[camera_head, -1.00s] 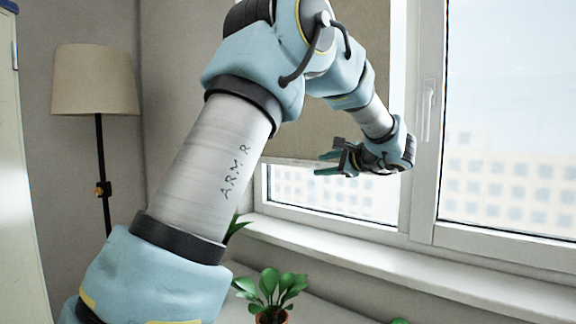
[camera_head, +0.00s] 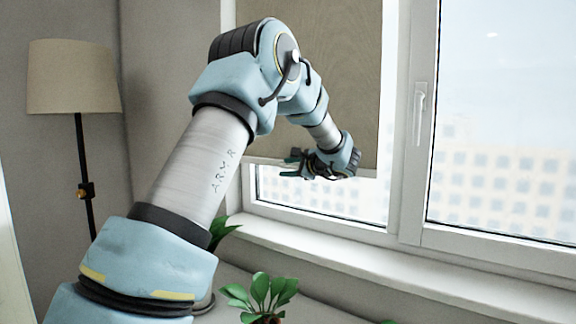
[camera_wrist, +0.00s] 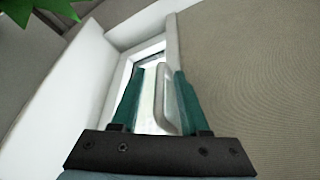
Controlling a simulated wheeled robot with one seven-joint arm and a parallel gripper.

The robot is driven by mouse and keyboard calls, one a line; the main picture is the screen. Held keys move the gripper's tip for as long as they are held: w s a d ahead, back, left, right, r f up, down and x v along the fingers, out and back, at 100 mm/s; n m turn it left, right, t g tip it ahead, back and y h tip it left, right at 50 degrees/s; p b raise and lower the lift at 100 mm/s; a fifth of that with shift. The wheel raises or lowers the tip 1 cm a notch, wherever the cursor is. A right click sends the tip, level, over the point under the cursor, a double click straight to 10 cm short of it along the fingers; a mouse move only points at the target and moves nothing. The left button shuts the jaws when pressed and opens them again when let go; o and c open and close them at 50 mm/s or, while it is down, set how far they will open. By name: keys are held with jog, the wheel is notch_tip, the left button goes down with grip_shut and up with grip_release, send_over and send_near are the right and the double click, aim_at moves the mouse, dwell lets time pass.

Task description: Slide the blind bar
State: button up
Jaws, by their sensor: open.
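The beige blind (camera_head: 345,80) hangs over the left window pane. Its pale bottom bar (camera_head: 368,173) lies above a strip of uncovered glass. In the wrist view the blind fabric (camera_wrist: 250,80) fills the right side, with the pale bar (camera_wrist: 172,40) along its edge. My gripper (camera_head: 287,165) is at bar height in front of the blind and hides part of the bar. In the wrist view my gripper (camera_wrist: 157,70) is open, its teal fingers apart. A pale rounded loop (camera_wrist: 163,105) at the bar shows between them; contact cannot be told.
A window sill (camera_head: 330,245) runs below. A potted plant (camera_head: 262,292) stands below it, and leaves (camera_wrist: 35,10) show in the wrist view. A floor lamp (camera_head: 72,78) stands left. A window handle (camera_head: 420,110) is on the right frame.

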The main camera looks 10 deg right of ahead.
grip_shut()
dwell(0.4)
dwell(1.1)
